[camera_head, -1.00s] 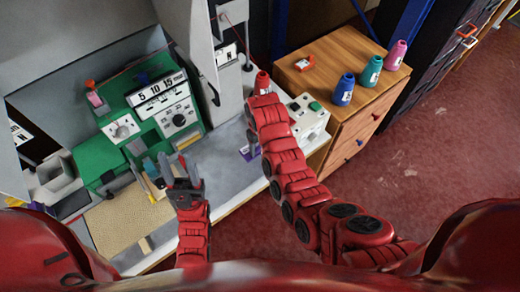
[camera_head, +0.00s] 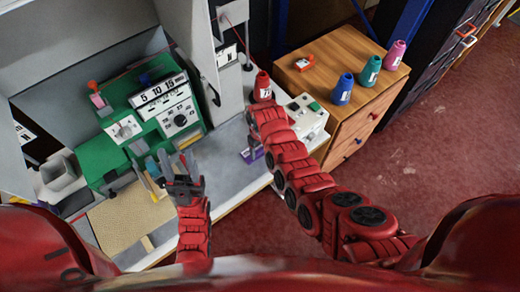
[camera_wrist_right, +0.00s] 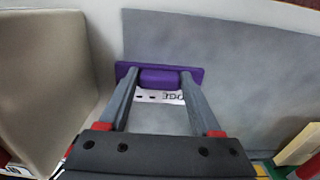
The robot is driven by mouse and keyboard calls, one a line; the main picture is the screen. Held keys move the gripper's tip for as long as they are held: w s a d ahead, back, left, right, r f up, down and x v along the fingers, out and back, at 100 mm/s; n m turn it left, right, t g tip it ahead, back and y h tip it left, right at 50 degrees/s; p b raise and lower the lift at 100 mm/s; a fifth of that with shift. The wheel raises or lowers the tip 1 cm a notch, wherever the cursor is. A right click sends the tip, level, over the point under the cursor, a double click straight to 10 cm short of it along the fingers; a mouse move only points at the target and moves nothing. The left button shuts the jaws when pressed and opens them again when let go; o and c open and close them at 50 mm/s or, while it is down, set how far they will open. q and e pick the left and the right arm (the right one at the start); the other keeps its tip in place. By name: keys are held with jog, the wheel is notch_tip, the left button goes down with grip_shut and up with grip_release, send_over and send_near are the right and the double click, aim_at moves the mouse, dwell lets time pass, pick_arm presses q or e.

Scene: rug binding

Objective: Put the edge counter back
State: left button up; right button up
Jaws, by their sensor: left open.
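The edge counter is a purple piece (camera_wrist_right: 160,78) with a white label reading partly "DGE", upside down in the right wrist view. Its purple part also shows in the head view (camera_head: 251,155), low beside the bench front. My right gripper (camera_wrist_right: 160,82) has its two fingers against both sides of the raised purple block. In the head view the right arm hides most of that grip. I cannot tell if the counter touches the bench. My left gripper (camera_head: 176,163) is open and empty over the bench, near the green machine (camera_head: 150,120).
A red cone spool (camera_head: 263,88) and a white box with a green button (camera_head: 306,115) stand behind my right arm. A wooden cabinet (camera_head: 335,60) carries blue, teal and pink spools. Grey bench top (camera_head: 220,165) lies clear between my grippers.

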aim_at(260, 151)
jog(key=o, duration=0.3)
jog(key=shift+o, duration=0.2)
jog(key=shift+r, duration=0.1)
jog(key=shift+r, duration=0.15)
notch_tip(260, 151, up, 8)
jog(key=shift+w+r+b, duration=0.1)
jog(key=shift+r+b, duration=0.05)
jog(key=shift+b, duration=0.95)
notch_tip(260, 151, up, 4)
jog(key=p, duration=0.2)
jog(key=shift+p, duration=0.35)
jog(key=shift+f, duration=0.25)
